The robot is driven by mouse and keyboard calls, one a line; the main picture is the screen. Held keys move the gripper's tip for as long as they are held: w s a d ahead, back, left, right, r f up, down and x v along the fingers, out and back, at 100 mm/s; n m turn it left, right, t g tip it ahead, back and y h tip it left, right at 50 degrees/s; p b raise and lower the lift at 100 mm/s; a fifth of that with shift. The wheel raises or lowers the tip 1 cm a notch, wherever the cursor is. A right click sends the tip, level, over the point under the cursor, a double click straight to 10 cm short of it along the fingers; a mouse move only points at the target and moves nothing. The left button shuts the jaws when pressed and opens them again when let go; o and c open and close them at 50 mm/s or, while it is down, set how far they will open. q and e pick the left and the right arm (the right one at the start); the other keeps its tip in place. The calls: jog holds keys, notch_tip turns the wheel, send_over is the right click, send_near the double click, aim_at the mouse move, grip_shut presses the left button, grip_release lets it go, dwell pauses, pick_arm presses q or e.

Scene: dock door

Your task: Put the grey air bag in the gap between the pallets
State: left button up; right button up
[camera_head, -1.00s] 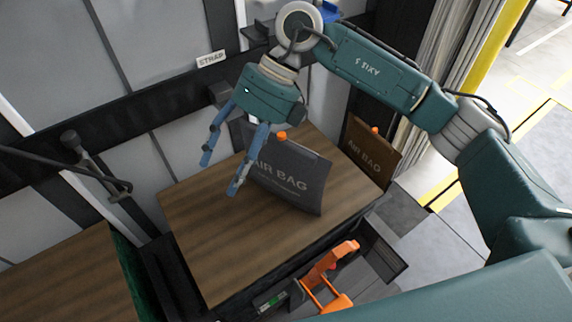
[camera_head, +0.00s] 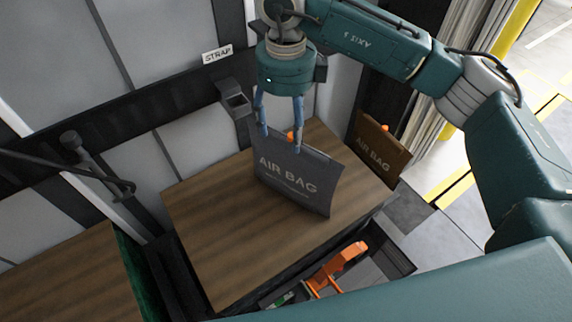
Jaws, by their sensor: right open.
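The grey air bag (camera_head: 298,181) stands upright on the wooden top at the middle, its printed face toward me and its orange valve at the top edge. My right gripper (camera_head: 281,147) is open, with its fingers pointing down at the bag's top edge around the orange valve. I cannot tell whether the fingers touch the bag. The gap (camera_head: 172,280) is a dark slot at the lower left, between the wooden top and another wooden surface (camera_head: 70,280) with a green side. My left gripper is not in view.
A brown air bag (camera_head: 380,152) stands behind the wooden top (camera_head: 215,230) at right. An open bin (camera_head: 385,262) at the front holds an orange tool (camera_head: 338,268). A STRAP label (camera_head: 217,54) and a dark holder (camera_head: 235,99) are on the wall. A bent dark bar reaches in from the left.

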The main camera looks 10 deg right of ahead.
aim_at(288, 142)
jog(key=f, duration=0.3)
jog(key=f+p, duration=0.1)
jog(key=shift+s+d+f, duration=0.2)
jog(key=shift+s+f, duration=0.05)
jog(key=shift+s, duration=0.05)
jog(key=shift+f, duration=0.25)
jog(key=shift+w+f+p, duration=0.1)
jog(key=shift+f+p, duration=0.25)
jog(key=shift+p, duration=0.05)
jog(key=f, duration=0.1)
jog(key=f+p, duration=0.1)
jog(key=f, duration=0.1)
jog(key=shift+d+f+p, duration=0.25)
jog(key=shift+f+p, duration=0.05)
jog(key=shift+p, duration=0.1)
jog(key=shift+w+f, duration=0.1)
jog(key=shift+f, duration=0.5)
grip_shut()
